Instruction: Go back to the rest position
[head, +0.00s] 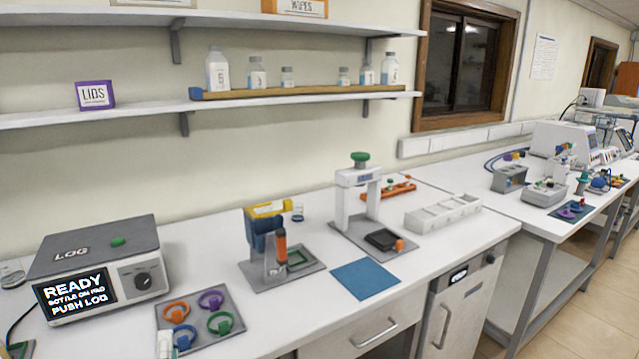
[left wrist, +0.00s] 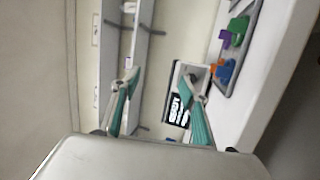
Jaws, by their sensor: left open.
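My left gripper (head: 166,344) barely enters the head view at the bottom left edge, in front of the grey mat with the coloured rings; only a small pale and teal part shows. In the left wrist view the gripper (left wrist: 158,82) has its two teal fingers spread apart, with nothing between them. The logging box (head: 95,262), grey with a lit "READY" display, stands on the bench at the left. It also shows in the left wrist view (left wrist: 178,74), partly behind one finger. My right gripper is in neither view.
The bench holds a grey mat (head: 235,297) with coloured rings, a yellow and blue device (head: 262,232), a white press (head: 345,205), a blue mat (head: 365,279) and a white rack (head: 443,213). Wall shelves (head: 140,113) carry bottles (head: 217,74) and a purple lids box (head: 95,95).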

